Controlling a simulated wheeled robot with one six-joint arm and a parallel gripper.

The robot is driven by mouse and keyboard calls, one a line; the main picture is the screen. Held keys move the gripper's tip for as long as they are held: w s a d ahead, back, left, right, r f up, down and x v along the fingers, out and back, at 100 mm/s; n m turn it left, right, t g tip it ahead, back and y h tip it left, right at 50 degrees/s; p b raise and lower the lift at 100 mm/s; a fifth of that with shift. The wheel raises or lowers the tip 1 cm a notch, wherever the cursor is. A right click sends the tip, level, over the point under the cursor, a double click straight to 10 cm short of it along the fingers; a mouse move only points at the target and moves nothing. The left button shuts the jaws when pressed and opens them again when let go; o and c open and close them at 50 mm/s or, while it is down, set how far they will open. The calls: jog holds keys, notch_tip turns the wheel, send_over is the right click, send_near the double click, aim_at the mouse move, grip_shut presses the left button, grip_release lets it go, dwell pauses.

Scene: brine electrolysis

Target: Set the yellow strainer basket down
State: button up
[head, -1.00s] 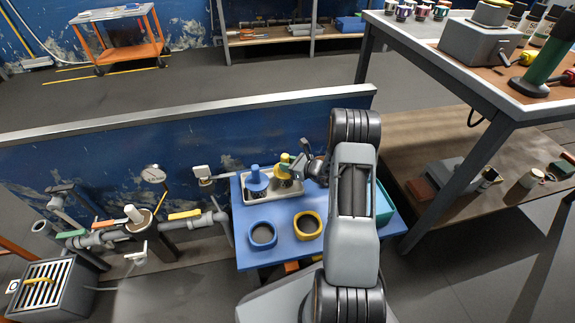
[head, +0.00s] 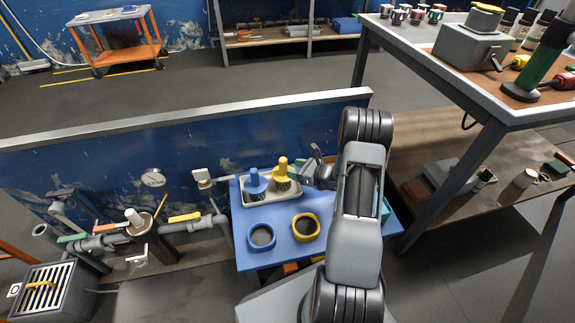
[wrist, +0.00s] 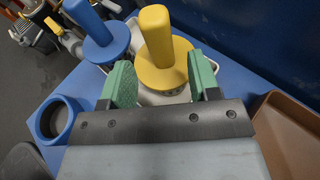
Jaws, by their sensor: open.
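The yellow strainer basket (head: 281,170) stands upright in the grey tray (head: 262,199) on the blue table, beside the blue strainer basket (head: 256,182). In the wrist view the yellow basket (wrist: 163,55) has its handle up and its flange just beyond my fingers; the blue basket (wrist: 100,35) is to its left. My gripper (wrist: 158,84) is open, with its green pads apart and nothing between them. In the head view my gripper (head: 313,165) is just right of the yellow basket. The bottom of the yellow basket is hidden.
A blue ring-shaped holder (head: 262,237) and a yellow ring-shaped holder (head: 306,227) stand at the front of the blue table (head: 240,262). A brown bin (wrist: 292,130) is at right in the wrist view. A low blue wall (head: 100,165) runs behind the table.

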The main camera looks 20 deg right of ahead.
jog(key=p+v, duration=0.2)
jog(key=v, duration=0.4)
jog(key=s+a+r+n+g, duration=0.4)
jog(key=a+r+n+g, duration=0.15)
jog(key=a+n, duration=0.25)
jog(key=s+a+r+n+g, duration=0.4)
jog(key=a+r+n+g, duration=0.1)
jog(key=a+r+n, duration=0.25)
jog(key=s+a+r+n+t+h, duration=0.1)
jog(key=s+a+r+n+h, duration=0.1)
jog(key=s+r+n+h, duration=0.6)
jog(key=s+n, duration=0.2)
jog(key=n, duration=0.4)
jog(key=shift+w+r, duration=0.1)
jog(key=shift+r, duration=0.05)
